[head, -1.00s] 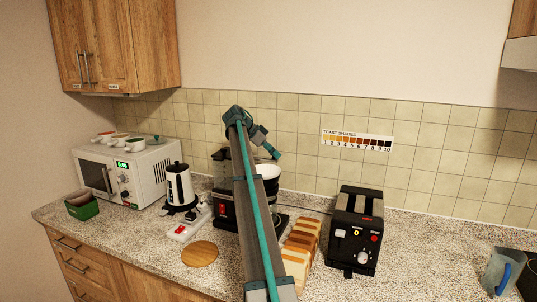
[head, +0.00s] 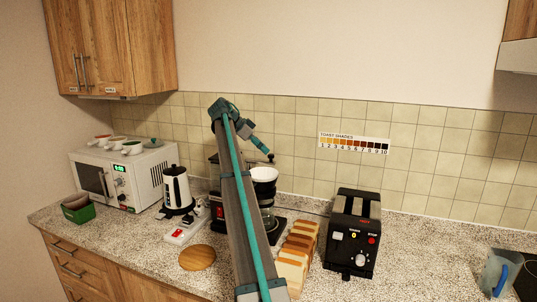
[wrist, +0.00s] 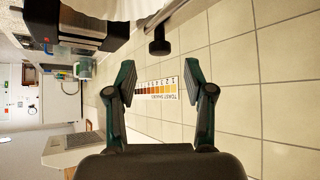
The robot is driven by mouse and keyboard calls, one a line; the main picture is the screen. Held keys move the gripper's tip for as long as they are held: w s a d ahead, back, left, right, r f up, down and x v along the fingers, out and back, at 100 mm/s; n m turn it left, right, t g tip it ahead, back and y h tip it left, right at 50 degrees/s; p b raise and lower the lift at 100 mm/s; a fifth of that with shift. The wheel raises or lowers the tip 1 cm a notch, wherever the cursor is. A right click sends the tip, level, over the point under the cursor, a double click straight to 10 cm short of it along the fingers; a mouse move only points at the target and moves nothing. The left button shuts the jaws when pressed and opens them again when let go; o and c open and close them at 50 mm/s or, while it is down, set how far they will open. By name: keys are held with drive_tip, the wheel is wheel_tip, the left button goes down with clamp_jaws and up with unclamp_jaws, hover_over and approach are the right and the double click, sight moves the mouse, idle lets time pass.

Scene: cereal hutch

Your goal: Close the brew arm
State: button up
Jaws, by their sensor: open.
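The black coffee maker (head: 216,207) stands on the counter, largely hidden behind my arm in the head view. Its white filter basket (head: 264,174) and glass carafe (head: 267,197) show to the right of my arm. My gripper (head: 266,154) is just above the basket, against the tiled wall, and is small there. In the wrist view my gripper (wrist: 164,88) is open, with nothing between its fingers. A dark knob (wrist: 158,46) beside a pale part (wrist: 185,14) lies beyond the fingertips, toward the top; it may belong to the brew arm. I cannot tell the brew arm's angle.
Sliced bread (head: 297,252) and a black toaster (head: 354,232) stand right of the coffee maker. A white kettle (head: 177,188), power strip (head: 187,229) and round wooden board (head: 198,257) are left of it. The microwave (head: 128,175) is farther left.

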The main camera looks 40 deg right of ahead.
drive_tip(key=v, duration=0.6)
drive_tip(key=shift+a, duration=0.15)
drive_tip(key=shift+w+r, duration=0.1)
